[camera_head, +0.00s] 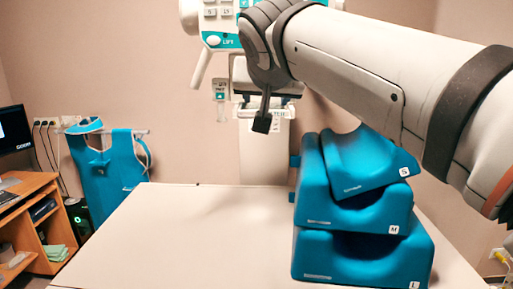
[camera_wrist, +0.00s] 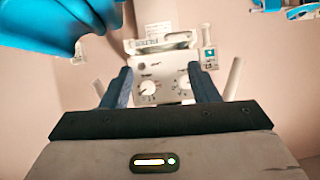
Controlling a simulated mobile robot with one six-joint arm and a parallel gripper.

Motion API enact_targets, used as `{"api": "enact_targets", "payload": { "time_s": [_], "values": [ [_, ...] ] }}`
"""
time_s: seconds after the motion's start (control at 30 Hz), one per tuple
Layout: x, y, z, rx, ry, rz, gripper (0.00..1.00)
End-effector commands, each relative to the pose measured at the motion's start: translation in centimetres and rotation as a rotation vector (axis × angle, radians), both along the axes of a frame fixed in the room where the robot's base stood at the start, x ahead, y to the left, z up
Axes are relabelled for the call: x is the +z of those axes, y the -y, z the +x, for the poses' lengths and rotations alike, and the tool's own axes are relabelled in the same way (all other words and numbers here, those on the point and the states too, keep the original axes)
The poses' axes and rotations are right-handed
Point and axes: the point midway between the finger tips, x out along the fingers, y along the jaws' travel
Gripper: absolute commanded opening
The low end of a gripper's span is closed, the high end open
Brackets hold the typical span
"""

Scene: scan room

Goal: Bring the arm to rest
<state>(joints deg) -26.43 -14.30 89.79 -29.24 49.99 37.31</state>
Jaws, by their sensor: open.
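My arm reaches in from the right of the head view, over the table. My gripper (camera_head: 263,122) hangs above the far part of the table in that view, in front of the white machine column. In the wrist view, my gripper (camera_wrist: 157,85) shows its two dark fingers apart, with nothing between them. Behind the fingers is a white control panel (camera_wrist: 162,77) with two dials. I cannot tell how near the fingers are to it.
Blue cushions marked S (camera_head: 368,165), M (camera_head: 355,205) and L (camera_head: 362,262) are stacked on the table (camera_head: 190,235), below my arm. A blue apron (camera_head: 105,170) hangs on the wall. A wooden desk (camera_head: 35,225) stands left. The table's left part is clear.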

Motion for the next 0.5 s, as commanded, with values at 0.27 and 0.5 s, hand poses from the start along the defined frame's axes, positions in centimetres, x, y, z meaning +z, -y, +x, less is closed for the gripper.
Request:
{"api": "enact_targets", "payload": {
  "time_s": [0.27,0.5],
  "values": [
    [-8.5,3.9,-1.8,-0.003,-0.178,-0.08,0.55],
    [-21.2,9.7,-7.4,0.0,-0.455,-0.128,0.55]
  ]
}}
